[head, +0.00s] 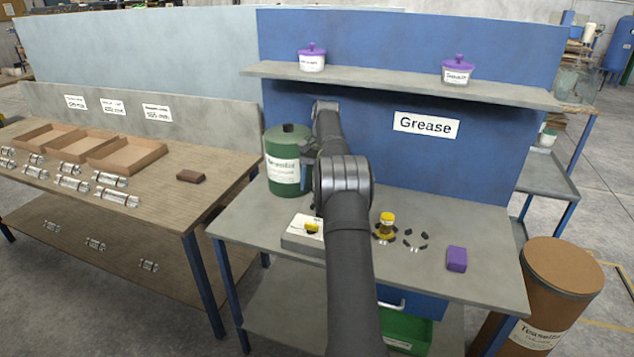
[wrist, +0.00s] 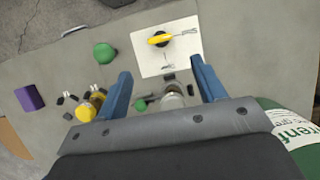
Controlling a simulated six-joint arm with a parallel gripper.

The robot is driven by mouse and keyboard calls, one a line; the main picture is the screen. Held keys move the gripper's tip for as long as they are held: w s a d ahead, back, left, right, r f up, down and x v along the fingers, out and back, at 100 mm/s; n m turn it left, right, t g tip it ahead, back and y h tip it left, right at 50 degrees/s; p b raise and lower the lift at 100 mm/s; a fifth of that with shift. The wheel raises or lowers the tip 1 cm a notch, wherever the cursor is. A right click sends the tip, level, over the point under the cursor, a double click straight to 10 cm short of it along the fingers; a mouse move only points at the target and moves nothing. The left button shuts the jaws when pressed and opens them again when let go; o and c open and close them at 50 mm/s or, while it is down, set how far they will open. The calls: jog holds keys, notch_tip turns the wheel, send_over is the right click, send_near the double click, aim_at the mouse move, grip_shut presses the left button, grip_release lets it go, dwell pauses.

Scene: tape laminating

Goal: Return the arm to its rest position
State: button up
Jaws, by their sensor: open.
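My gripper (head: 310,150) is up beside the green canister (head: 288,160), largely hidden behind my dark arm in the head view. In the wrist view, my gripper (wrist: 162,85) has its two blue fingers wide apart. A small silvery round item (wrist: 172,97) shows between and below them, apparently on the bench; nothing appears gripped. My arm rises through the middle of the head view and bends above the grey bench (head: 240,222).
A white block with a yellow item (head: 312,227), a yellow-topped jar (head: 387,222), small black holders (head: 416,240) and a purple block (head: 457,259) are on the bench. A shelf (head: 400,85) with two purple-lidded jars is above. A brown drum (head: 555,290) stands right.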

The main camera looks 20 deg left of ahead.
aim_at(311, 224)
jog(key=shift+w+r, duration=0.1)
jog(key=shift+r, duration=0.25)
jog(key=shift+f, duration=0.15)
jog(key=x, duration=1.1)
jog(key=shift+s+f, duration=0.25)
jog(key=shift+f, duration=0.1)
jog(key=shift+r, duration=0.1)
